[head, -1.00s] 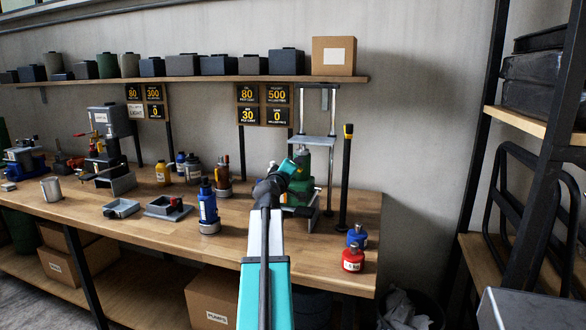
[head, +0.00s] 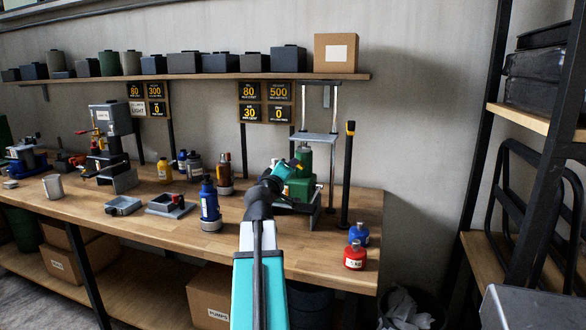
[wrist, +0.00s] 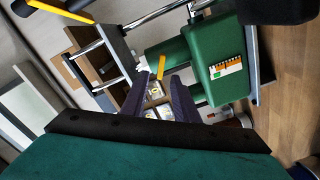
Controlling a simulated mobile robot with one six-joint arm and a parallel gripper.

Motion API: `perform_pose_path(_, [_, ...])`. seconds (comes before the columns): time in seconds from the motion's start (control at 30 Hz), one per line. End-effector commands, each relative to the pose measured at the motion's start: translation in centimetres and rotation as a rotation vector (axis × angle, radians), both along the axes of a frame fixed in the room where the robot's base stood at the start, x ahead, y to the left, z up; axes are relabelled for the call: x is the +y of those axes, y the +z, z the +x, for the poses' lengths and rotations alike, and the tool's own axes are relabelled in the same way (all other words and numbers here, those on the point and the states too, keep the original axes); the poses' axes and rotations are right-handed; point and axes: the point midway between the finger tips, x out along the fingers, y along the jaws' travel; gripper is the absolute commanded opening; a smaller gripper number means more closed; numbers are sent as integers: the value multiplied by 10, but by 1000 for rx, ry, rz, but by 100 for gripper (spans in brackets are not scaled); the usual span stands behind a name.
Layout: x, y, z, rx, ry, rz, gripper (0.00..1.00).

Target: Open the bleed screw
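A green hydraulic unit (head: 303,186) stands in a press frame with chrome posts at the right end of the workbench. Its green body with a label (wrist: 218,70) fills the upper right of the wrist view. A thin yellow bar (wrist: 161,67) sticks out beside the green body; I cannot tell whether it is the bleed screw. My gripper (wrist: 160,78) has two dark fingers apart, with signs visible through the gap. The yellow bar appears just beyond the fingertips, between them; contact cannot be told. In the head view my gripper (head: 297,165) is close against the unit's left side.
A black post with a yellow top (head: 347,175) stands right of the press. A blue bottle (head: 209,203) stands left of my arm. A blue bottle (head: 358,235) and a red bottle (head: 355,257) stand at the bench's right front. The bench front (head: 180,225) is mostly clear.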

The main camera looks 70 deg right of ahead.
Motion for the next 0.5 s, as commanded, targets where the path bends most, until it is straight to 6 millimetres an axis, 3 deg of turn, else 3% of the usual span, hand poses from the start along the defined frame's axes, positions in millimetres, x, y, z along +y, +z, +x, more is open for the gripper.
perform_pose_path(0.5, [57,-1,-4,0,-1,1,27])
